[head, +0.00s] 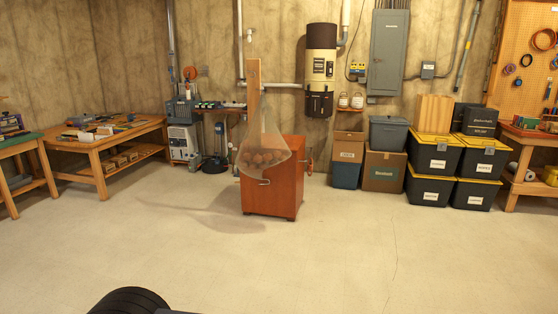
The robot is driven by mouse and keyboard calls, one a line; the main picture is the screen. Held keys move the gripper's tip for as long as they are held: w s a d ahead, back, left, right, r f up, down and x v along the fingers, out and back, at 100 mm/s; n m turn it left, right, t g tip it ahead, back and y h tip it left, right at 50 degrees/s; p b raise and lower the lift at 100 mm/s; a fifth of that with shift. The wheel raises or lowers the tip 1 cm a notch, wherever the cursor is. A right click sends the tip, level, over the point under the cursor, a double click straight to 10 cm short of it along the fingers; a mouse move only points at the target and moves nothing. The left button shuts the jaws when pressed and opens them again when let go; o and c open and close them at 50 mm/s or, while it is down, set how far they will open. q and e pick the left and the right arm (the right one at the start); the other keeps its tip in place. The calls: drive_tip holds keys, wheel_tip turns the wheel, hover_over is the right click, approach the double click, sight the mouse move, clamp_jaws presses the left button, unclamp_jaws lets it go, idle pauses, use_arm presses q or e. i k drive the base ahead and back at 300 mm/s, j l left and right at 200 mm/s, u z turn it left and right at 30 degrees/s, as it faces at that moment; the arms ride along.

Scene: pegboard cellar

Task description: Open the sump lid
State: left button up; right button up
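I cannot make out a sump lid for certain. A low dark round object with a blue upright part (217,158) stands on the floor near the back wall, left of the red-brown cabinet (272,195). It is too small to tell whether it has a lid. The cabinet hides some of the floor and wall behind it. Neither of my grippers shows in the head view.
A net bag of round brown things (264,150) hangs from a wooden post at the cabinet. Workbenches (103,160) stand at left. Black bins with yellow lids (433,152) and a cardboard box (384,170) line the back right. The front floor (330,250) is clear.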

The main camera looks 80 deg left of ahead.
sight(207, 161)
drive_tip(key=u, duration=3.4)
drive_tip(key=i+u, duration=0.2)
drive_tip(key=i, duration=8.35)
drive_tip(key=i+j+z, duration=0.1)
drive_tip(key=i, duration=0.55)
drive_tip(key=i+j, duration=0.15)
drive_tip(key=i, duration=0.55)
drive_tip(key=i+j+z, duration=0.1)
drive_tip(key=i, duration=0.55)
